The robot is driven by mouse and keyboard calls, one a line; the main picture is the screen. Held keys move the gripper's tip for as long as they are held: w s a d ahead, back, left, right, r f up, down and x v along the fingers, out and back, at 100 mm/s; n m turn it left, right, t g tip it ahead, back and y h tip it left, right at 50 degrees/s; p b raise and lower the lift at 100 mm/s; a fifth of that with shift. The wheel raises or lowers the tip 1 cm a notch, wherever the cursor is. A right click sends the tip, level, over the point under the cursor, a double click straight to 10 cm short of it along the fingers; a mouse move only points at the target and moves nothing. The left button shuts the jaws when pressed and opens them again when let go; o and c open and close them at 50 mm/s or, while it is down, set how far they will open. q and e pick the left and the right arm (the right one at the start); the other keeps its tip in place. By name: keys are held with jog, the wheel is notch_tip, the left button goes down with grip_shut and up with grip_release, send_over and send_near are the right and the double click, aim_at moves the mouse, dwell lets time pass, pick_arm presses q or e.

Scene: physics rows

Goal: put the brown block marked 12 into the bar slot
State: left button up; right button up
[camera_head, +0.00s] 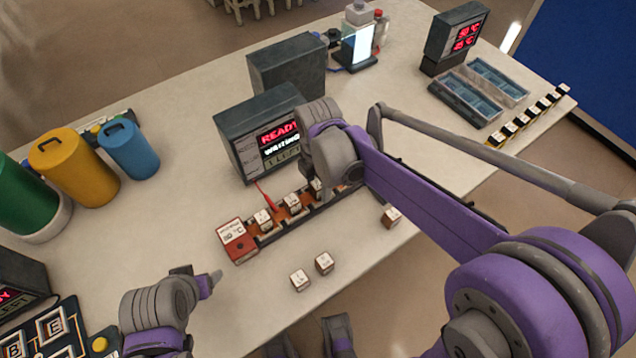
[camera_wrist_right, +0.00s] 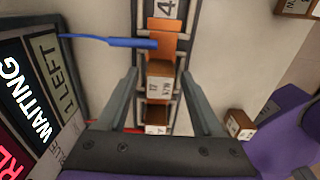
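The dark bar with orange slots (camera_head: 279,229) lies across the middle of the table and holds several blocks. My right gripper (camera_wrist_right: 160,90) is open over it, one finger on each side of a brown block (camera_wrist_right: 159,72), with a gap on both sides. The block's mark looks like 12 or 22. It stands at the bar; I cannot tell whether it is fully seated. In the head view my right arm hides part of the bar. My left gripper (camera_head: 212,281) is over the table's near left; its opening is unclear.
Loose blocks (camera_head: 300,279) (camera_head: 324,263) (camera_head: 390,216) lie in front of the bar. A red 50 °C box (camera_head: 236,241) stands at its left end, a READY/WAITING display (camera_head: 262,135) behind it. Coloured canisters (camera_head: 75,168) stand left.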

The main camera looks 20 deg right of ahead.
aim_at(318, 184)
pick_arm(q)
jog(key=shift+r, duration=0.2)
pick_arm(e)
jog(key=shift+r, duration=0.2)
pick_arm(q)
jog(key=shift+w+r+p, duration=0.15)
jog(key=shift+r+p, duration=0.5)
jog(key=shift+p, duration=0.1)
pick_arm(e)
notch_tip(318, 184, up, 12)
jog(key=s+d+f+m+t, duration=0.1)
jog(key=s+d+f+m, duration=0.1)
jog(key=s+m, duration=0.3)
jog(key=s+d+f+m+t, duration=0.2)
jog(key=s+f+m, duration=0.3)
jog(key=m, duration=0.4)
jog(key=s+d+f+m+t, duration=0.2)
jog(key=s+f+m, duration=0.1)
jog(key=s+m, duration=0.2)
jog(key=shift+s+d+f+m, duration=0.1)
jog(key=shift+d+f+m, duration=0.05)
jog(key=shift+m, duration=0.5)
jog(key=shift+d+f+m, duration=0.1)
jog(key=shift+m, duration=0.55)
jog(key=shift+f, duration=0.15)
